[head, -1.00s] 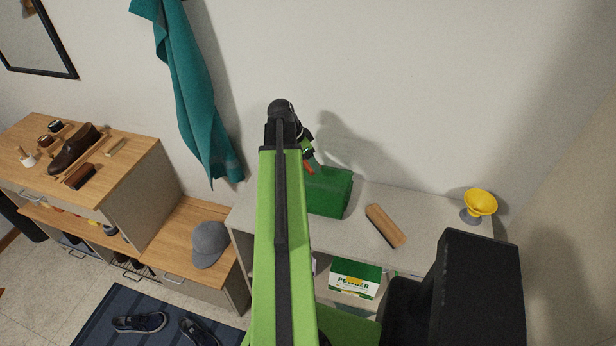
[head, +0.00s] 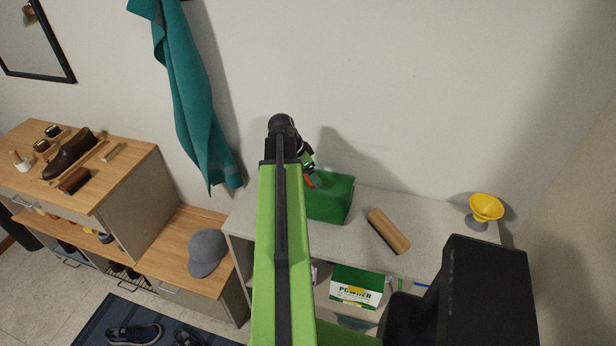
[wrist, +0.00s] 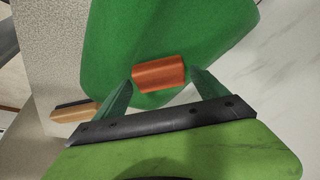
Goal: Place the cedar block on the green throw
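The cedar block (wrist: 158,74) is a small orange-brown piece between the fingertips of my gripper (wrist: 161,76) in the wrist view. The green throw (wrist: 105,45) fills much of the wrist view behind the block. In the head view the throw (head: 335,200) is a folded green bundle on the grey shelf top, partly hidden by my arm. The block (head: 309,181) shows there in front of the throw's upper left part. I cannot tell whether the block touches the throw.
A wooden-backed brush (head: 388,231) lies on the grey shelf top (head: 430,225) right of the throw. A yellow cup-like thing (head: 486,207) stands at its right end. A powder box (head: 355,287) sits below. A teal cloth (head: 190,100) hangs on the wall at left.

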